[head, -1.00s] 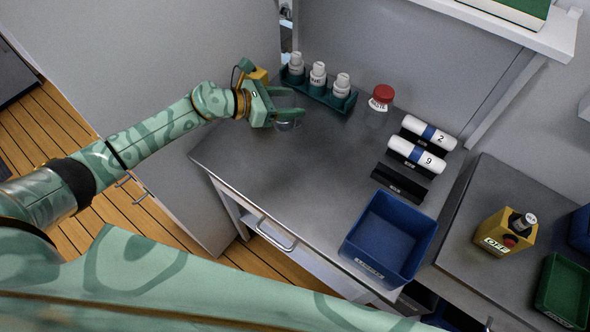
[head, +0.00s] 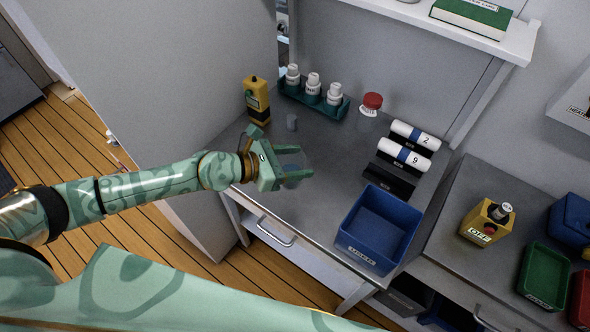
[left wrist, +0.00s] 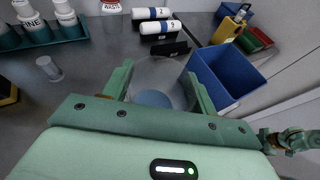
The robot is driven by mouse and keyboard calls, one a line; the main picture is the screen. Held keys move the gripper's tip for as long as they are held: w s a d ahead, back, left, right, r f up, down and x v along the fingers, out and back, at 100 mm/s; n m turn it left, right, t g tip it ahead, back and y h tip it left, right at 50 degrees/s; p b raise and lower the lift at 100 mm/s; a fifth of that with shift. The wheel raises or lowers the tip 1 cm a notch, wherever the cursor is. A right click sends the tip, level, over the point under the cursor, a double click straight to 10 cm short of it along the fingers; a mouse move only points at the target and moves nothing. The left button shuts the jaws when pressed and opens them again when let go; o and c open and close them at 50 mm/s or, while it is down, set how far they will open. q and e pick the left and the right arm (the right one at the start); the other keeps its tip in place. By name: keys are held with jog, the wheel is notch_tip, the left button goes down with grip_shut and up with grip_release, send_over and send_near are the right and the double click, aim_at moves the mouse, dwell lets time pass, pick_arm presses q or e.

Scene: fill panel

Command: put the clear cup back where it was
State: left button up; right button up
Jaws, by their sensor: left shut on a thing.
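The clear cup (head: 296,163) is see-through and hard to make out. My left gripper (head: 291,177) is shut on it, above the left part of the grey worktop (head: 325,150). In the left wrist view the cup (left wrist: 158,76) shows between the two green fingers (left wrist: 155,93), with a bluish disc at its bottom. I cannot tell whether the cup touches the worktop. A green part that looks like my right arm (left wrist: 292,140) shows small at the right edge of the left wrist view; its jaws cannot be made out.
A green rack (head: 332,106) with white bottles, a yellow device (head: 257,101) and a small grey cylinder (head: 291,122) stand at the back left. A red-lidded waste jar (head: 371,104), numbered rolls (head: 404,156) and a blue bin (head: 381,228) are to the right. The worktop's middle is clear.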

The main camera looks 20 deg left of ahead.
pick_arm(q)
jog(key=w+f+b, duration=0.2)
jog(key=f+b, duration=0.1)
jog(key=w+a+f+b, duration=0.1)
jog(key=w+f+b, duration=0.2)
jog(key=f+b, duration=0.1)
jog(key=w+a+f+b, duration=0.1)
jog(key=w+f+b, duration=0.2)
jog(key=f+b, duration=0.1)
jog(key=shift+w+a, duration=0.1)
jog(key=shift+w, duration=0.1)
jog(key=shift+r, duration=0.2)
jog(key=shift+f, duration=0.15)
jog(key=o, duration=1.1)
jog(key=shift+c, duration=0.2)
